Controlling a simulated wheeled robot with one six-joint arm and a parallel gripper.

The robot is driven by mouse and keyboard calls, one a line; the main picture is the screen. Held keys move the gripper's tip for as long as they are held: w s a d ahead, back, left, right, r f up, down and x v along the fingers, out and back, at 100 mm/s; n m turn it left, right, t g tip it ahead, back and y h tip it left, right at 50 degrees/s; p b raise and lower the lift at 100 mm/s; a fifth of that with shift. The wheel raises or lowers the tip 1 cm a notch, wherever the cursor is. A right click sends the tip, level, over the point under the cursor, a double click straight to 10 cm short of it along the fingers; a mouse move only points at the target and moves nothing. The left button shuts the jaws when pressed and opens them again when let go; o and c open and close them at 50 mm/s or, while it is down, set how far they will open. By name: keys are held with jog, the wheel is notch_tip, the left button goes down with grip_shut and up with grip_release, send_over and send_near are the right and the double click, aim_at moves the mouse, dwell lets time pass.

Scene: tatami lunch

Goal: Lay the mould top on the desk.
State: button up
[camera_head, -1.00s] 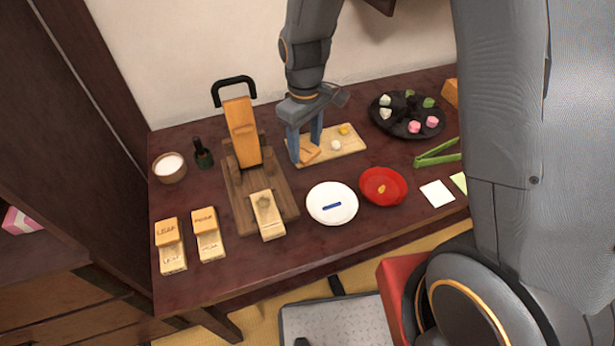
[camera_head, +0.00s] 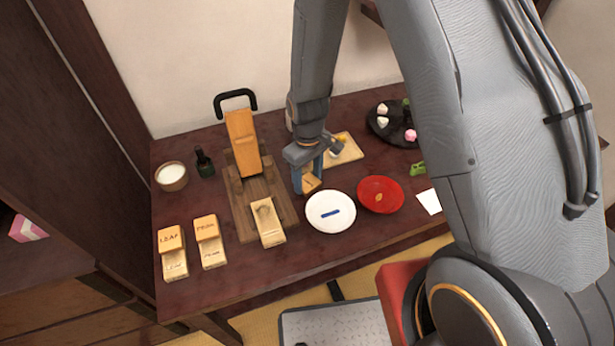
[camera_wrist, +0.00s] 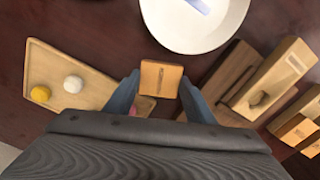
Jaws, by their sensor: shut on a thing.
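My gripper (camera_head: 308,178) is shut on the mould top (camera_head: 312,185), a small orange-brown wooden block. In the wrist view the mould top (camera_wrist: 161,78) sits between the two blue fingers, with a dark slot mark on its face.
A white plate (camera_head: 340,222) with a blue strip and a red dish (camera_head: 380,194) stand to the right. The wooden press (camera_head: 243,145) is close on the left. A wooden tray (camera_wrist: 95,98) holds a yellow and a white ball.

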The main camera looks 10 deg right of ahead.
aim_at(308, 182)
jog(key=shift+f, duration=0.15)
jog(key=o, duration=1)
notch_tip(308, 182, up, 11)
jog(key=b, duration=0.2)
jog(key=s+d+r+m, duration=0.2)
jog(key=s+d+r, duration=0.1)
jog(key=s+d, duration=0.1)
jog(key=s+d+r+m, duration=0.2)
jog(key=s+d+r, duration=0.1)
jog(key=s+d, duration=0.1)
jog(key=s+d+r+m+t, duration=0.1)
jog(key=s+d+r+m, duration=0.2)
jog(key=s, duration=0.1)
jog(key=shift+s+d+b, duration=0.2)
jog(key=shift+d+b, duration=0.1)
jog(key=shift+d, duration=0.1)
